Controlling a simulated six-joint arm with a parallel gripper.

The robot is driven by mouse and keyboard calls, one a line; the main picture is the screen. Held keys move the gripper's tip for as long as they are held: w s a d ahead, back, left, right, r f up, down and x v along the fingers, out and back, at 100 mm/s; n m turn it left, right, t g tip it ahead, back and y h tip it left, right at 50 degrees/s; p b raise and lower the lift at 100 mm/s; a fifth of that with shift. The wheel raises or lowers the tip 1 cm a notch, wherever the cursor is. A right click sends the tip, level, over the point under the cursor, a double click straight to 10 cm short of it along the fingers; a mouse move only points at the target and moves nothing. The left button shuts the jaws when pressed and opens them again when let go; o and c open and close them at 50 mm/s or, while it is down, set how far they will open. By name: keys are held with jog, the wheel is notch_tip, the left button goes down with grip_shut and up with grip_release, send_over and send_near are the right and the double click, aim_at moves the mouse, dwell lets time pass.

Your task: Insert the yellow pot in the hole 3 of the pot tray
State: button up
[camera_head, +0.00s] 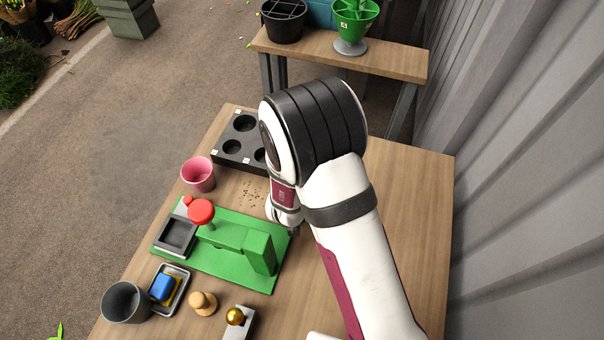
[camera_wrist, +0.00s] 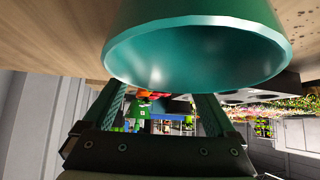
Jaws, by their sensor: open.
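The dark pot tray (camera_head: 238,135) lies near the table's far left edge, with round holes and small unreadable labels. My arm hides part of it. It also shows in the wrist view as a grey block (camera_wrist: 262,89). I see no yellow pot in either view. In the wrist view a teal pot (camera_wrist: 195,18) fills the top, its rim close in front of my gripper (camera_wrist: 155,98). My fingers are open on both sides below the rim; whether they touch it I cannot tell. The head view hides the fingers and teal pot behind my arm.
A pink pot (camera_head: 198,174) stands beside the tray. A green press (camera_head: 235,240) with a red knob stands nearer. A grey pot (camera_head: 125,303), a dish with a blue block (camera_head: 163,288), and a wooden stamp (camera_head: 203,303) stand in front. The table's right side is clear.

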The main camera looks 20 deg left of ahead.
grip_shut()
jog(key=shift+r, duration=0.1)
notch_tip(320, 180, up, 27)
jog(key=w+a+f, duration=0.3)
jog(key=a+f, duration=1.3)
jog(key=a, duration=0.4)
jog(key=shift+s+f, duration=0.1)
jog(key=shift+f, duration=0.05)
